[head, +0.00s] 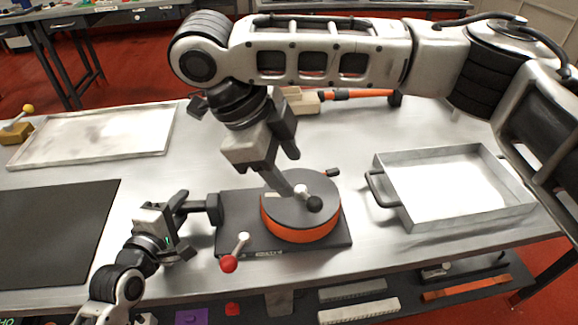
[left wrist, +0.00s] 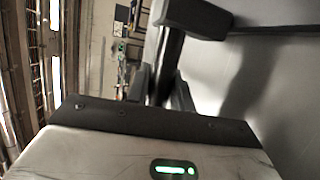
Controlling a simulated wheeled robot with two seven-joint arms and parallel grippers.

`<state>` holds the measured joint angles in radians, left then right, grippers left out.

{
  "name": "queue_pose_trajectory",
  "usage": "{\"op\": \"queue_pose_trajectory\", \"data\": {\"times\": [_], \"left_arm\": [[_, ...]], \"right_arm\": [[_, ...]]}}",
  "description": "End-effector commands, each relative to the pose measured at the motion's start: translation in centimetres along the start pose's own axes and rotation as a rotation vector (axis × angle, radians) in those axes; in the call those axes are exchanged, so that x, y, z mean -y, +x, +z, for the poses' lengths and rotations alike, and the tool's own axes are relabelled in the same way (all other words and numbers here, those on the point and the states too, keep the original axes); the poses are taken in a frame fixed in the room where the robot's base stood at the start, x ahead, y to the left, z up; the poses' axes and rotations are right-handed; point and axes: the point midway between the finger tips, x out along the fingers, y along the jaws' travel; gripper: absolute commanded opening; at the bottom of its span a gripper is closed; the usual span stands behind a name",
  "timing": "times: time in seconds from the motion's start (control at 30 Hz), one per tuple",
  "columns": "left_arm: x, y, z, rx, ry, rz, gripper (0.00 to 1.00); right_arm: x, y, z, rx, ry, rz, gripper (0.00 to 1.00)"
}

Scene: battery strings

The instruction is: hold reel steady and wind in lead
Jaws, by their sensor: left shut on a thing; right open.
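The reel (head: 300,221), a grey-topped drum with an orange side, sits on a dark base plate (head: 235,237). My left gripper (head: 190,207) is shut on the dark handle (head: 213,209) at the base's left side; in the left wrist view this handle (left wrist: 196,17) is a dark T-shaped bar between the fingers. My right gripper (head: 283,168) is open above the reel's top, close to the knob; contact cannot be told.
A lever with a red ball (head: 229,264) is at the base's front left. A metal tray (head: 450,217) with a handle stands right. A flat tray (head: 60,158) and black mat (head: 50,252) lie left. An orange-handled tool (head: 355,94) and a beige block (head: 298,103) lie behind.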

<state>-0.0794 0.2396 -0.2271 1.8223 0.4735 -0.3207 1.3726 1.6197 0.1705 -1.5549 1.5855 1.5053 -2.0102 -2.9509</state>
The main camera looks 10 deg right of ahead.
Motion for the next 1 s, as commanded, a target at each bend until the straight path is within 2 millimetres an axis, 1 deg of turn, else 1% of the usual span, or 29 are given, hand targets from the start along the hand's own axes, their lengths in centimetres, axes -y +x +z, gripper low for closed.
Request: {"op": "queue_pose_trajectory", "data": {"times": [0.03,0.07,0.1,0.17,0.2,0.27,0.37,0.47,0.67,0.7,0.9,1.0], "left_arm": [[1.1,-0.1,0.1,0.003,-0.004,-0.027,0.0],[1.1,-0.1,0.1,0.003,-0.004,-0.027,0.0],[1.1,-0.1,0.1,0.003,-0.004,-0.027,0.0],[1.1,-0.1,0.1,0.003,-0.004,-0.027,0.0],[1.1,-0.1,0.1,0.003,-0.004,-0.027,0.0],[1.1,-0.1,0.1,0.003,-0.004,-0.027,0.0],[1.1,-0.1,0.1,0.003,-0.004,-0.027,0.0],[1.1,-0.1,0.1,0.003,-0.004,-0.027,0.0],[1.1,-0.1,0.1,0.003,-0.004,-0.027,0.0],[1.1,-0.1,0.1,0.003,-0.004,-0.027,0.0],[1.1,-0.1,0.1,0.003,-0.004,-0.027,0.0],[1.1,-0.1,0.1,0.003,-0.003,-0.027,0.0]], "right_arm": [[0.0,0.1,0.0,0.0,0.0,0.0,0.51],[0.0,0.1,0.0,0.0,0.0,0.0,0.51],[0.0,0.1,0.0,0.0,0.0,0.0,0.45],[0.0,0.1,0.0,0.002,0.006,0.002,0.29],[0.0,0.1,0.0,0.006,0.019,0.007,0.17],[-0.1,0.2,0.0,0.018,0.06,0.02,0.01],[-0.3,0.5,0.1,0.049,0.199,0.067,0.0],[-0.6,0.8,0.1,0.088,0.419,0.146,0.0],[-0.9,1.1,-0.2,0.119,0.964,0.36,0.0],[-1.0,1.2,-0.3,0.113,1.074,0.406,0.0],[-0.7,1.3,-1.1,0.028,1.608,0.639,0.0],[-0.5,1.3,-1.5,-0.038,1.826,0.738,0.0]]}}
